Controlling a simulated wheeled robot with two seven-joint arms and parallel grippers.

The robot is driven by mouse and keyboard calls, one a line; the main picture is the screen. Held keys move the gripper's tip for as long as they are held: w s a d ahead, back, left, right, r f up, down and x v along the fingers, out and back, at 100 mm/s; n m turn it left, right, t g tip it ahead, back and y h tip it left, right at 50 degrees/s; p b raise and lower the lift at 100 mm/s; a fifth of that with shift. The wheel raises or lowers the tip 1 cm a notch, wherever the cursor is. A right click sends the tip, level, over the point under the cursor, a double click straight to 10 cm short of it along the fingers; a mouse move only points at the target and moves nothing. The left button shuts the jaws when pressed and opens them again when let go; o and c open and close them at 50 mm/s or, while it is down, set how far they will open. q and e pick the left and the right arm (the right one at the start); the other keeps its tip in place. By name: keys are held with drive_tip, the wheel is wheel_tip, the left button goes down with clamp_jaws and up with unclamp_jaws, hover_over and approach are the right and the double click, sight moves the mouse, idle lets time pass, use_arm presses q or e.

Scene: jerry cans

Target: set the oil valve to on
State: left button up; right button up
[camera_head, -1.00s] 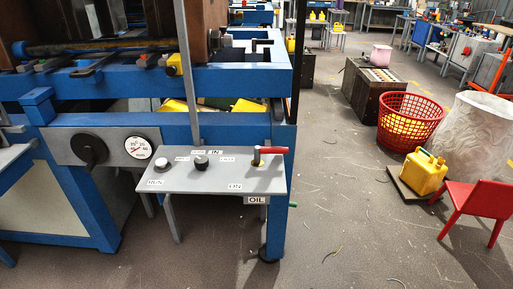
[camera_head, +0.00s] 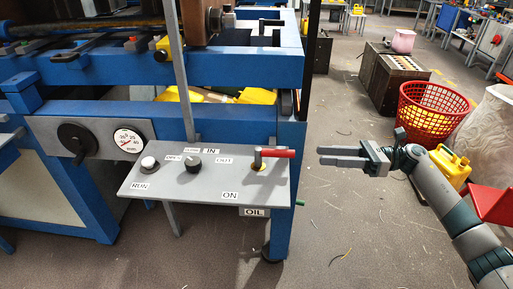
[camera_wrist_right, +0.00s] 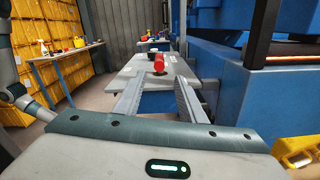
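The oil valve's red handle (camera_head: 277,153) sits on the right side of the grey control panel (camera_head: 205,205) and points right. The ON label (camera_head: 230,195) lies on the panel in front of it, and the OIL label (camera_head: 255,211) hangs at the front edge. My right gripper (camera_head: 321,155) is open and empty, to the right of the handle and apart from it, fingers pointing left toward it. In the right wrist view the red handle (camera_wrist_right: 159,64) shows end-on, ahead of and between the spread fingers (camera_wrist_right: 158,84). My left gripper is not in view.
The panel also bears a black knob (camera_head: 193,164) and a pale button (camera_head: 148,162). The blue machine frame (camera_head: 240,68) stands close behind. A red basket (camera_head: 425,112), a yellow can (camera_head: 449,165) and a red chair (camera_head: 494,203) are at right. Floor right of the panel is open.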

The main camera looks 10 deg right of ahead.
sight(262, 152)
drive_tip(key=shift+r, duration=0.1)
drive_tip(key=shift+a, duration=0.1)
